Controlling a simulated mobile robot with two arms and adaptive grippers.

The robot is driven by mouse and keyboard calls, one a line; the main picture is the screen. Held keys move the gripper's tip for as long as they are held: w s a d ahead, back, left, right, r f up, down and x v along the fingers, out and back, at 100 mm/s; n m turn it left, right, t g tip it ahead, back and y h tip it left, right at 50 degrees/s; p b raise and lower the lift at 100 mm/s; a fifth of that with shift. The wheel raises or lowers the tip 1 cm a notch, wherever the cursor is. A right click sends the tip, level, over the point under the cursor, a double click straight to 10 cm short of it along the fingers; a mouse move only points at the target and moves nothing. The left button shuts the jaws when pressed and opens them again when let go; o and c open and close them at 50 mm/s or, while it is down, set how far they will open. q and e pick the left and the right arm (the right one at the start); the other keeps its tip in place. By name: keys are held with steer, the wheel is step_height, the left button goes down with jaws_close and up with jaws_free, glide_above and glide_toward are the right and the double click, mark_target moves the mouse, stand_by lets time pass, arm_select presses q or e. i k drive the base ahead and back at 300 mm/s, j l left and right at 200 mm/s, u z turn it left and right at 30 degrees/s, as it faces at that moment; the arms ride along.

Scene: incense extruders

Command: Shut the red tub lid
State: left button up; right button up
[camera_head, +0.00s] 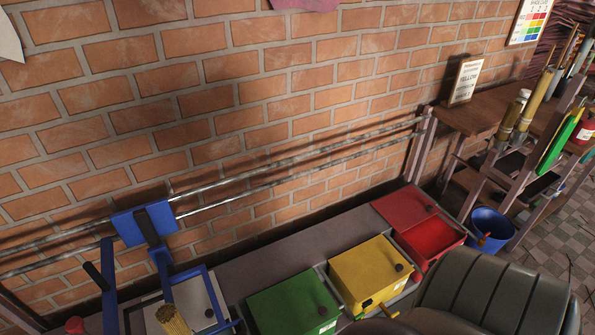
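The red tub (428,262) stands at the right end of a row of tubs along the brick wall. It is open, and its bright red inside shows. Its red lid (398,205) lies back at the wall side of the opening, with a dark round knob (431,209) near its right edge. I cannot tell whether the lid is hinged up or slid back. The dark seat back in front hides part of the tub's near side. I make out neither of my grippers in the head view.
The yellow tub (362,270) and green tub (290,308) have their lids on. A dark padded seat (495,295) stands close in front of the red tub. A blue bucket (490,226) is at its right. Metal rails (300,160) run along the wall behind.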

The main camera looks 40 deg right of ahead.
mark_target(403, 209)
steer(key=z, duration=2.3)
steer(key=u, duration=0.45)
steer(key=i+l+u, duration=0.35)
steer(key=l+u, duration=0.15)
steer(key=l, duration=0.2)
steer(key=i+l+u, duration=0.25)
steer(key=l, duration=0.2)
steer(key=l+u, duration=0.25)
steer(key=l, duration=0.15)
steer(key=i+l, duration=0.1)
steer(key=l, duration=0.85)
steer(key=i+l, duration=0.15)
steer(key=l, duration=0.3)
